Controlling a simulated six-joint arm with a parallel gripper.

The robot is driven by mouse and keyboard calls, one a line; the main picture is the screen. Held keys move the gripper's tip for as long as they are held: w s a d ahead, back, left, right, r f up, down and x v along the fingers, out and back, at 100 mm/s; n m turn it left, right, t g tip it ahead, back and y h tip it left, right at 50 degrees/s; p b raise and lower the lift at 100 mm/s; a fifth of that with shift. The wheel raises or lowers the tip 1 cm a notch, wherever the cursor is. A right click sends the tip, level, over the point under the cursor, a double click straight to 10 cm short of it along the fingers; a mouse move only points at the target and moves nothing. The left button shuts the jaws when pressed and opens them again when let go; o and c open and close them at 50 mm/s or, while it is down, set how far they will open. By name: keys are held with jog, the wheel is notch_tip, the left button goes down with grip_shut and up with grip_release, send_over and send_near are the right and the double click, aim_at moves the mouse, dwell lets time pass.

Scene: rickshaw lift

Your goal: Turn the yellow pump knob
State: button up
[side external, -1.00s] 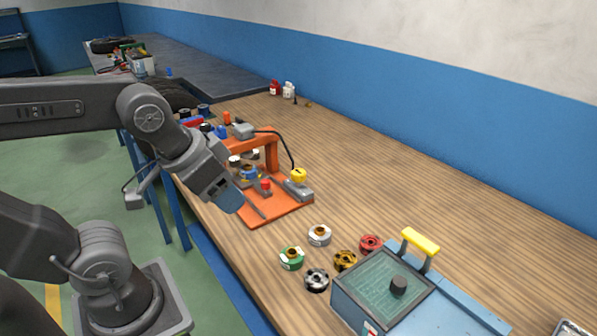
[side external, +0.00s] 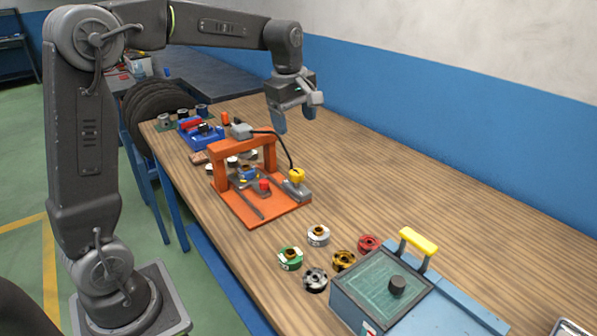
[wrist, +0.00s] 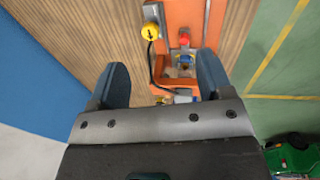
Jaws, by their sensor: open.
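The yellow pump knob (side external: 297,175) sits on a small grey pump at the right edge of the orange press (side external: 262,216). A dark hose runs from the pump up to the top of the press frame. In the wrist view the yellow knob (wrist: 150,31) shows a dark mark on its top, ahead of my fingers and left of the red knob (wrist: 184,39). My gripper (side external: 294,122) is open and empty, pointing down, above the table behind the press. In the wrist view its blue fingers (wrist: 163,84) are spread wide, apart from the knob.
Green, white, gold, silver and red round parts lie in front of the press, near a blue box (side external: 380,290) with a yellow handle (side external: 420,242). A blue tool holder (side external: 200,133) stands behind the press. The table right of the press is clear.

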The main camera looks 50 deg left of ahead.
aim_at(299, 172)
jog(key=w+a+f+n+g, duration=0.2)
jog(key=w+a+f+n, duration=0.6)
jog(key=a+n, duration=0.1)
notch_tip(299, 172, down, 14)
jog(key=shift+s+r, duration=0.1)
jog(key=shift+r, duration=0.1)
jog(key=shift+c, duration=0.2)
jog(key=c, duration=0.9)
